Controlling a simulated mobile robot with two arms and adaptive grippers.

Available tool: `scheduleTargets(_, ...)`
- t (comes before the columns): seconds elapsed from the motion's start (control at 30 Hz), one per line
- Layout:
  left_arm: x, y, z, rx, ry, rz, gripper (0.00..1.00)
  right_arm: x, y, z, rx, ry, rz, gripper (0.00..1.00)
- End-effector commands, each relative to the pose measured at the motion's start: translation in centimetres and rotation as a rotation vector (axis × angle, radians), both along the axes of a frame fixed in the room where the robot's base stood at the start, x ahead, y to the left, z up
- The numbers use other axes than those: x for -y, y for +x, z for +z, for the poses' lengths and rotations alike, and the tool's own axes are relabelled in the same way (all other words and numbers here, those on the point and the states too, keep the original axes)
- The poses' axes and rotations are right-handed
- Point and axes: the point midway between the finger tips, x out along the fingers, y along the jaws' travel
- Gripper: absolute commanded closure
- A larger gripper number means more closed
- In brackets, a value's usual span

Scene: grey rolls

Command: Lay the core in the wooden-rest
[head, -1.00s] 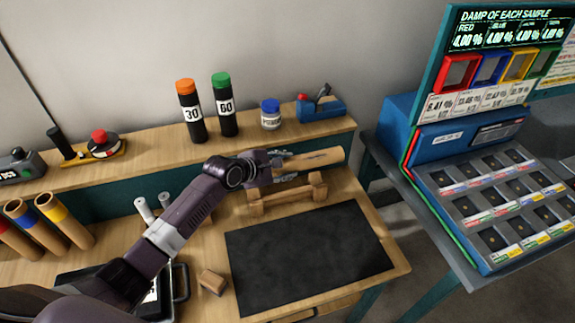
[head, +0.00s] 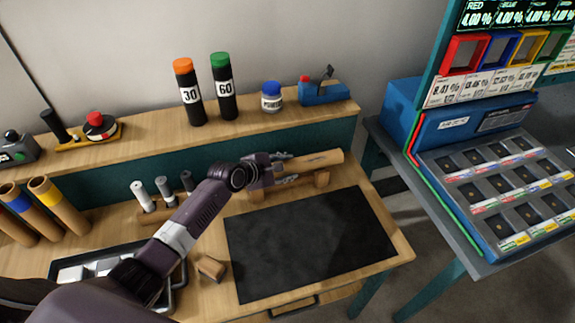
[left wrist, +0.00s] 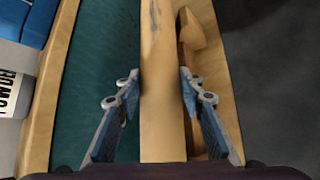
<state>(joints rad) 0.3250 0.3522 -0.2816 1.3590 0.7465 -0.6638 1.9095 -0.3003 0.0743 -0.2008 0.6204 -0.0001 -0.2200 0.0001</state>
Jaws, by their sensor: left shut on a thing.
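My left gripper (head: 283,168) is shut on the core (head: 318,160), a light brown cylinder that sticks out to the right of the fingers. In the left wrist view the core (left wrist: 163,75) runs up the picture between the two fingers (left wrist: 158,95). The wooden-rest (head: 318,180) is at the back of the bench, just behind the black mat. The core is over or at the rest; I cannot tell whether they touch. In the left wrist view part of the rest (left wrist: 196,35) shows beside the core. My right gripper is not in view.
A black mat (head: 310,240) covers the bench front, with a small wooden block (head: 211,267) left of it. A shelf behind holds bottles (head: 224,90), a jar (head: 271,97) and a blue tool (head: 322,92). Coloured tubes (head: 55,205) stand at left.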

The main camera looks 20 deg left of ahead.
Motion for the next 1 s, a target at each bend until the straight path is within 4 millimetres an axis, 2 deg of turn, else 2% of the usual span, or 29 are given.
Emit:
scheduleTargets(0.4,0.02,0.03,-0.36,0.001,-0.001,0.001,0.91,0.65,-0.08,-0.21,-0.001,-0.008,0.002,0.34)
scheduleTargets(0.43,0.02,0.03,-0.36,0.001,-0.001,0.0,0.62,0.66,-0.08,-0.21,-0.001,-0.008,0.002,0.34)
scheduleTargets(0.6,0.04,0.02,-0.36,0.001,-0.001,0.0,0.44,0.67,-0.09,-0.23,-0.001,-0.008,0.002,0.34)
scheduleTargets(1.0,-0.15,-0.44,-0.16,0.0,-0.001,-0.001,0.44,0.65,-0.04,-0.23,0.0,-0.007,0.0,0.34)
